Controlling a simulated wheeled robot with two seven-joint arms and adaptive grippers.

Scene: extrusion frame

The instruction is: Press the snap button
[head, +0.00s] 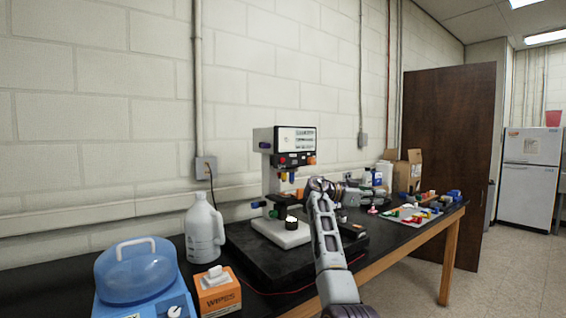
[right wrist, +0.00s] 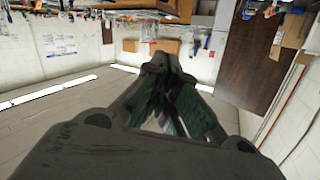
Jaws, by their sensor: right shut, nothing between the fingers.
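The microscope-like machine (head: 262,150) stands on a black slab on the bench, with a lit screen on its upper head. A red knob or button (head: 282,160) and an orange part (head: 311,160) sit below the screen; I cannot tell which control is the snap button. My right arm reaches up in front of the machine's right side. My right gripper (head: 328,186) is beside and below the machine's head, apart from the screen. In the right wrist view the dark fingers (right wrist: 157,66) meet at the tips, empty. My left gripper is out of view.
A blue-lidded container (head: 135,270), a white jug (head: 204,232) and an orange wipes box (head: 217,293) stand at the front left. Bottles, a cardboard box (head: 408,170) and a tray of colored parts (head: 410,216) are at the right. The wall is close behind.

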